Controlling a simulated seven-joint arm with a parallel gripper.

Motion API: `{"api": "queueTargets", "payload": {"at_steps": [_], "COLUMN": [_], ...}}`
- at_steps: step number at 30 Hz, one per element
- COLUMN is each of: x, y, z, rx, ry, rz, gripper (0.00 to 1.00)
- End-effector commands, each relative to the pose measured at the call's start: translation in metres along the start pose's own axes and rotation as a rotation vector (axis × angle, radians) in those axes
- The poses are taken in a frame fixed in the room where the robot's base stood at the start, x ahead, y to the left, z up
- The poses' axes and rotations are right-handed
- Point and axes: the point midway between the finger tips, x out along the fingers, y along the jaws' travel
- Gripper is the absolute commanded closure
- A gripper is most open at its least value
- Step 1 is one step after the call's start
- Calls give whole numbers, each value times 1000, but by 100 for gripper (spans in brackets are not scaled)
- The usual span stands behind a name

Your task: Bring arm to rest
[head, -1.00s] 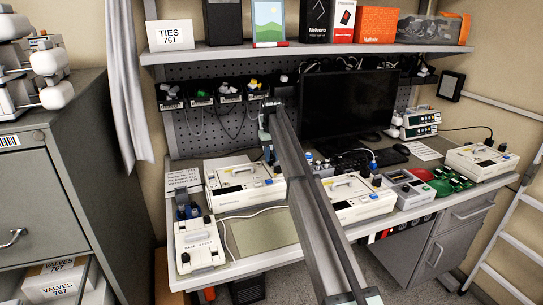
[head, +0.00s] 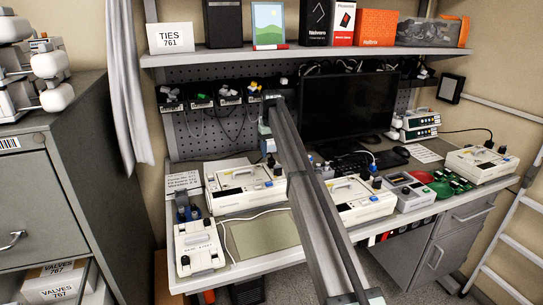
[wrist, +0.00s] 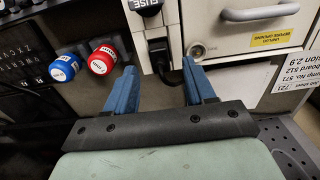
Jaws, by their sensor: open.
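My gripper (wrist: 160,84) shows in the wrist view with its two blue fingers spread apart and nothing held between them. Beyond the fingers is a pale pump casing (wrist: 230,55) with a black plug (wrist: 158,50) and cord in it. The fingers are hard to make out there.
A white unit (head: 198,247) and a green mat (head: 262,234) lie at the front left. Another pump (head: 358,200) stands right of my arm, near the monitor (head: 348,106). A shelf (head: 300,54) overhangs the bench. Red (wrist: 102,60) and blue (wrist: 64,68) caps sit left of my fingers.

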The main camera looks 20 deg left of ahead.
Motion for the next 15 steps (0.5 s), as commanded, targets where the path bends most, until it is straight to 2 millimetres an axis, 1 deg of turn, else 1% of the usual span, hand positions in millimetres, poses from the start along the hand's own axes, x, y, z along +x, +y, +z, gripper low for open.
{"api": "queueTargets", "payload": {"at_steps": [1,9,15], "x": [-6,-31,-35], "y": [0,0,0], "z": [-1,0,0], "rx": [0,0,0], "ry": [1,1,0], "rz": [0,0,0], "gripper": [46,46,46]}}
